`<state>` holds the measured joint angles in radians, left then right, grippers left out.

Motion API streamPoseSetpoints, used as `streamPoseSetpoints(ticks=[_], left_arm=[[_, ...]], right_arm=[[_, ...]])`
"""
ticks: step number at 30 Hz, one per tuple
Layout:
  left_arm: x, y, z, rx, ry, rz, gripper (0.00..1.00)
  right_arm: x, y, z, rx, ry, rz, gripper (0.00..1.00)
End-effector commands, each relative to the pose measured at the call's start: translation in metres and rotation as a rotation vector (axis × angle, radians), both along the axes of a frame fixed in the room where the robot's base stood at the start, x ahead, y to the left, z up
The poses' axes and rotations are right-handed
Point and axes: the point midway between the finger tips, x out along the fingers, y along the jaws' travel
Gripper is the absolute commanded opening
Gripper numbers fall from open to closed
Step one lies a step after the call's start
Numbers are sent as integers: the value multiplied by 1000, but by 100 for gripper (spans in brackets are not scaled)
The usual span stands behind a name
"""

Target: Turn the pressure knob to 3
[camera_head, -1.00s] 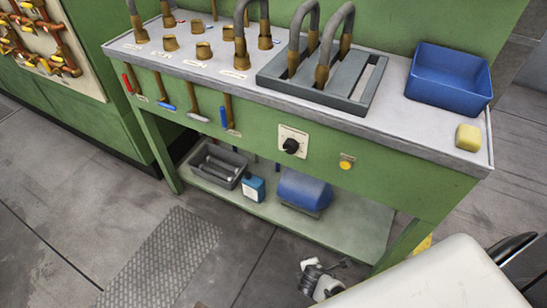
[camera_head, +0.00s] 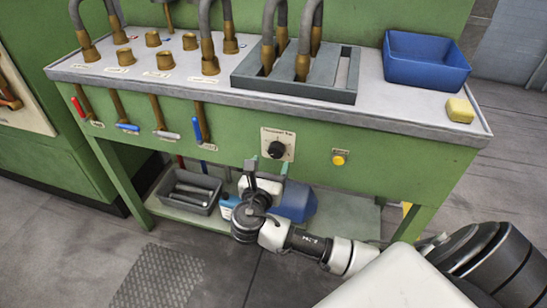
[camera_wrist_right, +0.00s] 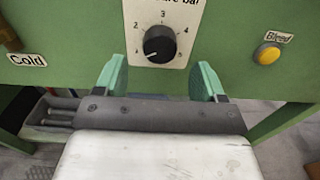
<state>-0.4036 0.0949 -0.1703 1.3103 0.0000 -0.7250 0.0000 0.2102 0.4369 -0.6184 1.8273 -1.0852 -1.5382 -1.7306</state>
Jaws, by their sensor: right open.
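The black pressure knob (camera_head: 276,150) sits on a white plate (camera_head: 289,147) on the bench's green front. In the right wrist view the knob (camera_wrist_right: 158,44) shows large, with numbers around it and 3 at the top. A small light mark seems to show at its lower left; I cannot read the setting surely. My right gripper (camera_head: 267,168) is just below and in front of the knob. In the wrist view its two green fingers (camera_wrist_right: 160,68) are spread, one on each side below the knob, with nothing between them. My left gripper is out of view.
A yellow button (camera_head: 339,159) is right of the knob. Colored-handled levers (camera_head: 200,122) hang to the left. A grey tray (camera_head: 188,190) sits on the lower shelf.

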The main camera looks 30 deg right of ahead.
Motion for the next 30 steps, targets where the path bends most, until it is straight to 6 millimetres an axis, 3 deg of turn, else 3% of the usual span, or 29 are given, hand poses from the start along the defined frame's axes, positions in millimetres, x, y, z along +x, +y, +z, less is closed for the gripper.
streamPoseSetpoints(ticks=[7, 19, 28, 30], left_arm=[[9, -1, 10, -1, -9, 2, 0], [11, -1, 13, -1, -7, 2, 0], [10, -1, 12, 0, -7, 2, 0], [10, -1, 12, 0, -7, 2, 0]], right_arm=[[23, -27, -1, 0, 0, 0, 70], [28, -33, -1, 2, 1, 0, 70], [27, -32, -1, 2, 1, 0, 24], [27, -32, -1, 2, 1, 0, 22]])
